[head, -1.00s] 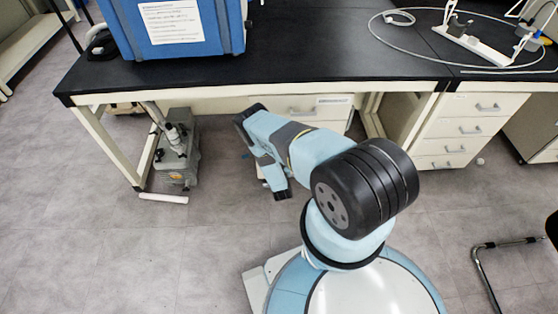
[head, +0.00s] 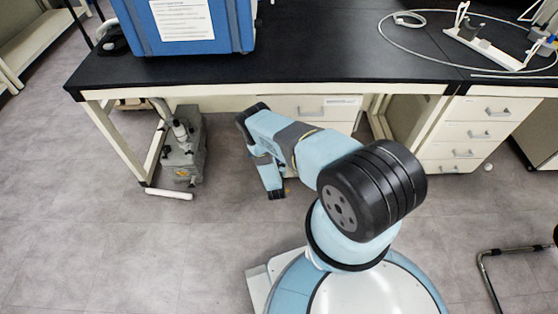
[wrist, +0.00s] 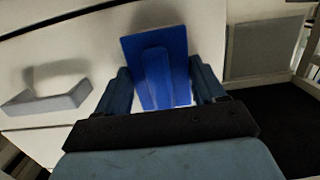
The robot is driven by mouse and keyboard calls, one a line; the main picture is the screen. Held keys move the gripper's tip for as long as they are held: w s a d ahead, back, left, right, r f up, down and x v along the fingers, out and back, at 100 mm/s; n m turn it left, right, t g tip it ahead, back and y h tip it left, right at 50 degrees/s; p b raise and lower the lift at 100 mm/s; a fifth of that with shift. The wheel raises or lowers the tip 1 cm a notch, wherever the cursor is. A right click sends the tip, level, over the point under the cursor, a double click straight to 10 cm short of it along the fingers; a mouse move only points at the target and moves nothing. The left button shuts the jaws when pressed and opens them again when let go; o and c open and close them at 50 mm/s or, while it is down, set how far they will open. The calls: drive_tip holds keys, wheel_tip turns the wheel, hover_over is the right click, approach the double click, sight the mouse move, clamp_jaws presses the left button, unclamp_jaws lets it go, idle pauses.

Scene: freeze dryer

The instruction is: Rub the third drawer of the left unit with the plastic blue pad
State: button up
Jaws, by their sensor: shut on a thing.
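The blue pad (wrist: 157,45) shows in the wrist view, upright between the two fingers of my gripper (wrist: 165,90), which is shut on its ridged handle. The pad's flat plate is close to a pale drawer front (wrist: 75,50) of the left unit; I cannot tell whether it touches. A grey drawer handle (wrist: 48,100) is to the left of the pad. In the head view, the left unit (head: 312,110) sits under the bench, and my arm hides most of its drawers.
A black bench top (head: 330,55) overhangs the unit, with a large blue box (head: 185,25) on it. A grey pump (head: 185,150) stands on the floor to the left. Another drawer unit (head: 470,130) stands to the right. A chair leg (head: 490,270) is at the lower right.

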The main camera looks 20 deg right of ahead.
drive_tip(key=shift+w+a, duration=0.35)
drive_tip(key=shift+a, duration=0.45)
drive_tip(key=shift+w+a, duration=0.35)
drive_tip(key=shift+a, duration=0.4)
drive_tip(key=v, duration=0.6)
drive_tip(key=shift+f, duration=0.35)
drive_tip(key=shift+s, duration=0.1)
drive_tip(key=shift+v, duration=1.5)
drive_tip(key=shift+f, duration=0.15)
